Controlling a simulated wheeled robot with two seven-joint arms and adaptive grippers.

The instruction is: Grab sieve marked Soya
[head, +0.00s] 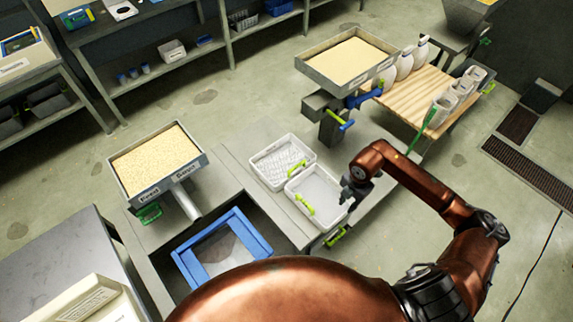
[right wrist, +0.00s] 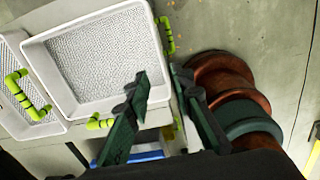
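Two white trays with mesh-like floors and yellow-green handles sit side by side on the grey bench. The nearer tray (head: 318,190) fills the upper left of the right wrist view (right wrist: 95,55), with the other tray (head: 281,160) at that view's left edge (right wrist: 18,105). I cannot read "Soya" on either tray. My right gripper (head: 352,190) is at the nearer tray's right side. In the right wrist view its dark green fingers (right wrist: 160,75) are apart, seemingly either side of the tray's edge; I cannot tell if they touch it. My left gripper is not in view.
A hopper of pale grain (head: 155,160) stands left, and another (head: 350,62) stands behind the trays. A blue-framed opening (head: 222,250) lies in the front of the bench. A wooden table (head: 410,98) with white jugs stands at the back right. The floor to the right is mostly clear.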

